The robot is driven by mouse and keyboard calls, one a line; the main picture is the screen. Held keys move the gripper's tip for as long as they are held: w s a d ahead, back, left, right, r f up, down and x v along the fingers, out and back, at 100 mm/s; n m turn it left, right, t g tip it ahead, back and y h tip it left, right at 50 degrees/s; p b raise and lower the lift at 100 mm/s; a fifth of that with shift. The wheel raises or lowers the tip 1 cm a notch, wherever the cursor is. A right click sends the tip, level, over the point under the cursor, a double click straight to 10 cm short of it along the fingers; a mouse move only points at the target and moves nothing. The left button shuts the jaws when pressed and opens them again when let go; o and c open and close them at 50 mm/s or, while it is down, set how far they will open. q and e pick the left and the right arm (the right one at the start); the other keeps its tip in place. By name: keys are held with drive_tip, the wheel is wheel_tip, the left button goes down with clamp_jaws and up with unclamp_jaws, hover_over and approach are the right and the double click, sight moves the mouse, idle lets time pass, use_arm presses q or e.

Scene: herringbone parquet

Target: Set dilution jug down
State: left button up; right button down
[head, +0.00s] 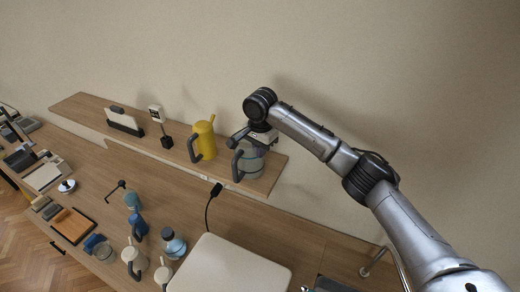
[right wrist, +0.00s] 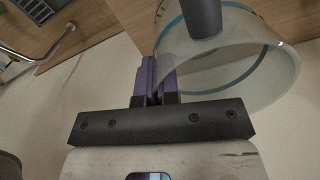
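The dilution jug (head: 251,164) is a clear, greyish jug with a dark grey handle. It is upright at the right end of the raised wooden shelf; I cannot tell whether its base touches the shelf. My right gripper (head: 262,133) is at the top of the jug. In the right wrist view, the purple fingers of this gripper (right wrist: 157,82) are close together at the wall of the jug (right wrist: 265,72), with the wall seemingly pinched between them. The dark handle is at the top of that view. My left gripper is not in view.
A yellow jug (head: 205,139) stands on the shelf (head: 78,102) just left of the dilution jug. Several bottles and jugs stand on the lower bench, beside a pale flat-topped box (head: 230,268). The wall is close behind.

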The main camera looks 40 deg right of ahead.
drive_tip(key=shift+f, duration=0.15)
drive_tip(key=c, duration=1.4)
unclamp_jaws()
drive_tip(key=shift+o, duration=0.2)
wheel_tip(320, 180, up, 5)
drive_tip(key=shift+r+b, duration=0.2)
drive_tip(key=shift+b, duration=0.75)
drive_tip(key=shift+r+p, duration=0.4)
drive_tip(key=shift+r, duration=3.1)
